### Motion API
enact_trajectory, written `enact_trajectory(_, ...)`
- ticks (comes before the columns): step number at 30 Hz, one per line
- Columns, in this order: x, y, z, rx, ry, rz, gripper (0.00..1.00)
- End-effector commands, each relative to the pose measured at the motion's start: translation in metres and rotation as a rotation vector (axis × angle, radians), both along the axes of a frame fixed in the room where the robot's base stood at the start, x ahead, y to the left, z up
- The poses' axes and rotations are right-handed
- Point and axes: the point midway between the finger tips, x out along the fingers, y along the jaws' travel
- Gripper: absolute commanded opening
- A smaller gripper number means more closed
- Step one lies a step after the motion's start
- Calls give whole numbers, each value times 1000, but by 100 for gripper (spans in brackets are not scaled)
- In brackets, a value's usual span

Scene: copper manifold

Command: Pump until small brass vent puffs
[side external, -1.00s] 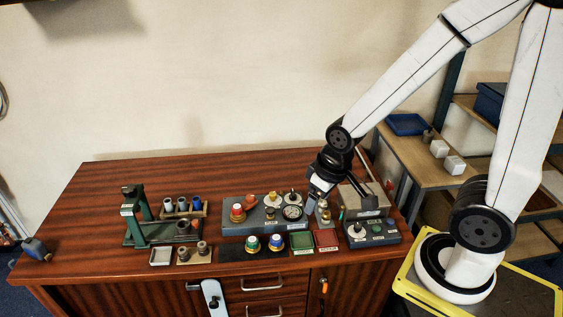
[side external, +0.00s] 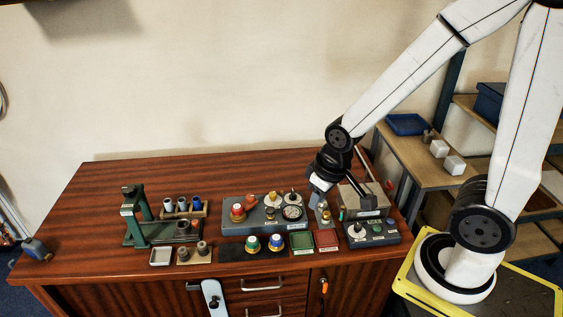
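The grey-blue manifold block (side external: 262,226) stands at the middle of the desk, with a red knob (side external: 237,211), a copper-coloured part (side external: 249,199), white dials and a round gauge (side external: 292,212). A small unit with brass-toned parts (side external: 324,215) stands at its right end; I cannot tell which part is the pump or the vent. No puff shows. My gripper (side external: 316,194) points down just above this small unit. Its fingers are too small to tell whether they are open, shut or touching anything.
A control box (side external: 371,233) and a beige box (side external: 366,200) stand close on the right. Green (side external: 301,242) and red (side external: 327,240) trays and a dark mat (side external: 236,252) lie in front. A green stand (side external: 131,207) and part racks are left. The desk's back is clear.

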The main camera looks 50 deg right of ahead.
Motion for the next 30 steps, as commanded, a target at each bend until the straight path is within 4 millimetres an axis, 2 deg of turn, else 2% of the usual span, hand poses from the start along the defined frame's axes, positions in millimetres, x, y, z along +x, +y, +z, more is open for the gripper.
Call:
enact_trajectory(1, 2, 0, 0, 2, 1, -10, 4)
enact_trajectory(2, 3, -1, 0, 3, 2, -18, 0)
enact_trajectory(11, 27, -6, -1, 44, 23, -216, 0)
enact_trajectory(30, 111, -33, -16, 166, 84, -954, 0)
